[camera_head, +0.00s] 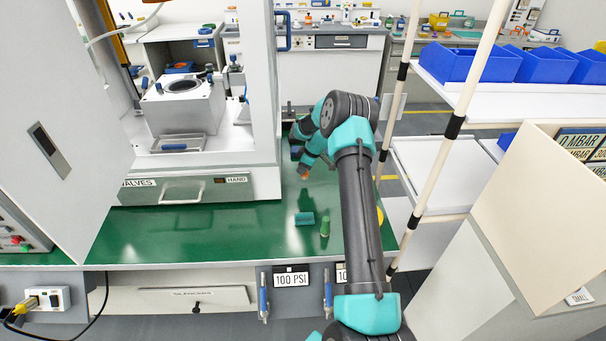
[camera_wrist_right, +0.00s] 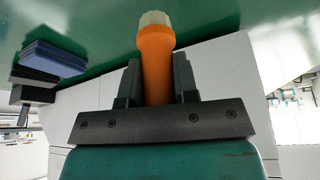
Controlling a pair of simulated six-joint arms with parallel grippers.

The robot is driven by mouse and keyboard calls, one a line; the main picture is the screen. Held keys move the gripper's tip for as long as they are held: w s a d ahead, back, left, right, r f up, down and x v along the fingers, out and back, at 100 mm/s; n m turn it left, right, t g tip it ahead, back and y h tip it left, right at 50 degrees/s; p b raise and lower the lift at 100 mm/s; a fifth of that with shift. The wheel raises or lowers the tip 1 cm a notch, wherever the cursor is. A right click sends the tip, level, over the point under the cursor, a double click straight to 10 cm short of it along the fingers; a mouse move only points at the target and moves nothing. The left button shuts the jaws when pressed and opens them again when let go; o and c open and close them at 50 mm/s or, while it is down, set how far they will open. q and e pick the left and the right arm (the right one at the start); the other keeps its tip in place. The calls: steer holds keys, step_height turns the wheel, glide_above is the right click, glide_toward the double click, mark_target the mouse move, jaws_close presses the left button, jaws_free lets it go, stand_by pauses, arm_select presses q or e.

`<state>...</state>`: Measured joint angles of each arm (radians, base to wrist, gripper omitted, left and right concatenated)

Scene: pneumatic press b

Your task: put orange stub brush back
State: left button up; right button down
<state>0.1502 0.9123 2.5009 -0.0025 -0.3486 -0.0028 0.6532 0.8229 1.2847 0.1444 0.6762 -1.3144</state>
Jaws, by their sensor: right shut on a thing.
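The orange stub brush (camera_wrist_right: 155,60) is between the two dark fingers of my right gripper (camera_wrist_right: 156,82), which is shut on it. Its cream tip (camera_wrist_right: 154,19) points away from the gripper, toward the green surface. In the head view only a small orange part of the brush (camera_head: 304,176) shows, at the end of my right arm, above the green bench to the right of the press. The fingers are mostly hidden there by the wrist. My left gripper is not in view.
A shelf rack with blue bins (camera_head: 468,62) is right. The bench front is mostly clear.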

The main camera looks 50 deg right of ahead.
steer(key=shift+d+f, duration=0.1)
steer(key=shift+f, duration=1.7)
steer(key=shift+f, duration=0.1)
steer(key=c, duration=0.9)
jaws_free()
steer(key=v, duration=1.2)
